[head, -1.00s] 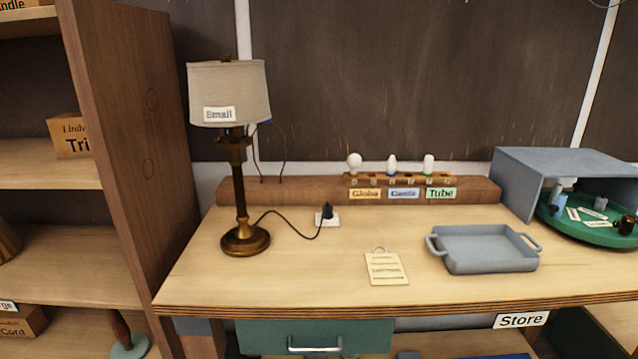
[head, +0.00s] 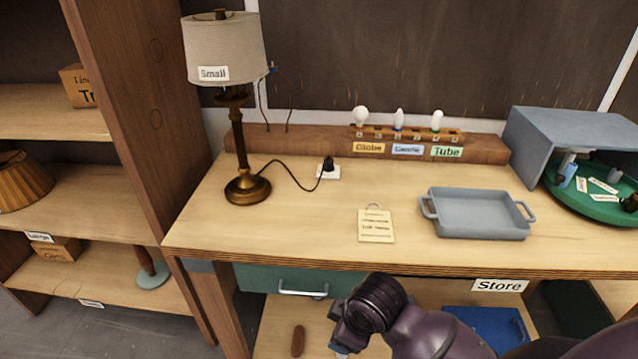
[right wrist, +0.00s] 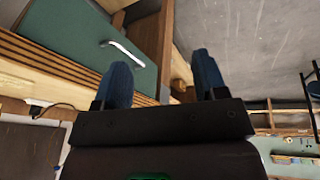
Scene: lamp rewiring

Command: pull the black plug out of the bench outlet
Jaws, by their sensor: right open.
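The black plug (head: 328,163) stands upright in the white bench outlet (head: 329,173) at the back middle of the bench. Its black cord (head: 290,177) runs left to the brass lamp base (head: 248,190). The lamp has a beige shade (head: 224,50) labelled "Small". My right gripper is low in front of the bench, well short of the plug. In the right wrist view its two blue fingers (right wrist: 162,82) are apart with nothing between them. In the head view my right arm covers part of the area below the bench edge. My left gripper is not in view.
A bulb rack (head: 408,134) stands at the back. A grey-blue box (head: 565,130) with a green turntable (head: 600,205) is at right. The bench around the outlet is clear.

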